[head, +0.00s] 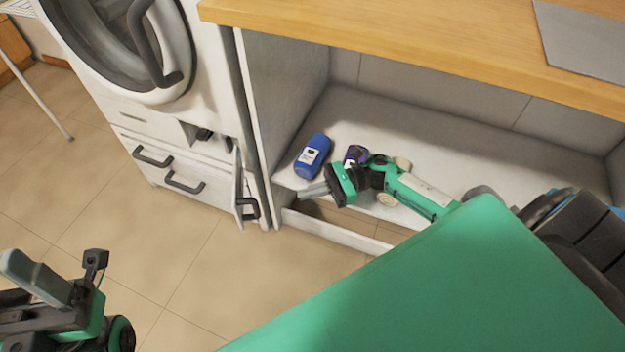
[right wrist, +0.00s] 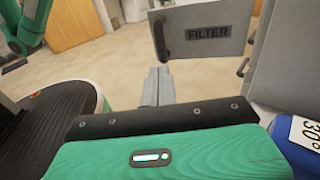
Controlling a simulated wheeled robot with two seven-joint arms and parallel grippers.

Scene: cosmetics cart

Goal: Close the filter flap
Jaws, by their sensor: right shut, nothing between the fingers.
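The filter flap (head: 239,188) stands open at the lower right of the washing machine front. In the head view it shows nearly edge-on, with a dark handle near its lower end. In the right wrist view the flap (right wrist: 222,22) shows its face with a FILTER label and a black handle (right wrist: 160,40). My right gripper (head: 303,192) is shut and empty, to the right of the flap and apart from it. Its fingers (right wrist: 158,80) point toward the flap, below the handle in the wrist view. My left gripper (head: 35,275) is at the lower left, far from the flap; its jaw opening is unclear.
The washing machine (head: 120,112) has two drawer handles left of the flap. A blue bottle (head: 312,156) and a dark purple container (head: 356,154) stand on the low shelf (head: 440,160) by my right arm. A wooden worktop (head: 420,45) overhangs it. The tiled floor (head: 190,270) in front is clear.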

